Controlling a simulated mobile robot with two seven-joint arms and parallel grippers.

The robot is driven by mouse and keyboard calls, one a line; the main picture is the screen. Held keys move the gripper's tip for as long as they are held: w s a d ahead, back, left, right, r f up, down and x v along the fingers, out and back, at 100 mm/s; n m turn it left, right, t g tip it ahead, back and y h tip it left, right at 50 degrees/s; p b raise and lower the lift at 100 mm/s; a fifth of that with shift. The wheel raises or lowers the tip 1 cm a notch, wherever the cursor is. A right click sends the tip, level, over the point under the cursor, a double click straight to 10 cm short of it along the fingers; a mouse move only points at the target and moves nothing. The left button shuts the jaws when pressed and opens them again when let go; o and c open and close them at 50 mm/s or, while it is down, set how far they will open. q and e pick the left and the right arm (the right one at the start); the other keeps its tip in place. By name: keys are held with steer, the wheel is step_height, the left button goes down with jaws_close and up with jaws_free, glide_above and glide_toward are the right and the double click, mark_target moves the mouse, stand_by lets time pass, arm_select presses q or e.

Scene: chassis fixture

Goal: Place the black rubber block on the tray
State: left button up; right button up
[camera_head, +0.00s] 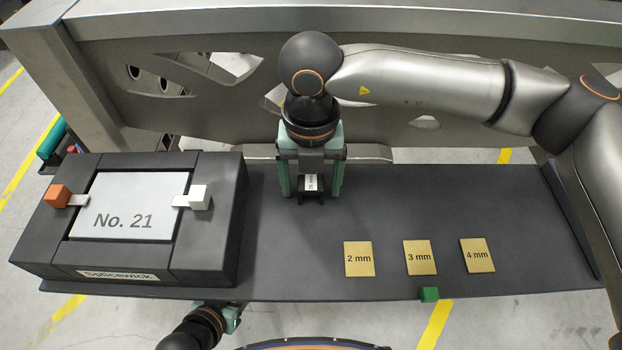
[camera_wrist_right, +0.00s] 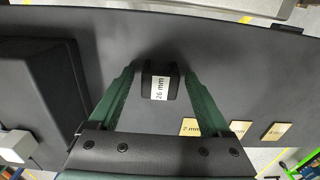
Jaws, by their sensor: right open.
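The black rubber block (camera_head: 312,194), with a white "26 mm" label, stands on the dark grey tray (camera_head: 420,200), towards its back edge. My right gripper (camera_head: 312,190) reaches down over the block with its green fingers open, one on each side. In the right wrist view the block (camera_wrist_right: 160,84) lies between the fingertips, with a gap visible on both sides. My left gripper (camera_head: 231,318) shows only partly below the tray's front edge, and its fingers cannot be made out.
A dark fixture (camera_head: 208,220) with a grey "No. 21" plate (camera_head: 125,200) and two clamps, orange and white, stands at the left. Brass shims marked 2 mm (camera_head: 359,259), 3 mm (camera_head: 420,257) and 4 mm (camera_head: 477,255) lie front right.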

mark_target(310, 182)
step_height(310, 182, up, 12)
steer(key=p, duration=0.1)
steer(key=shift+r+p, duration=0.15)
steer(key=shift+p, duration=0.15)
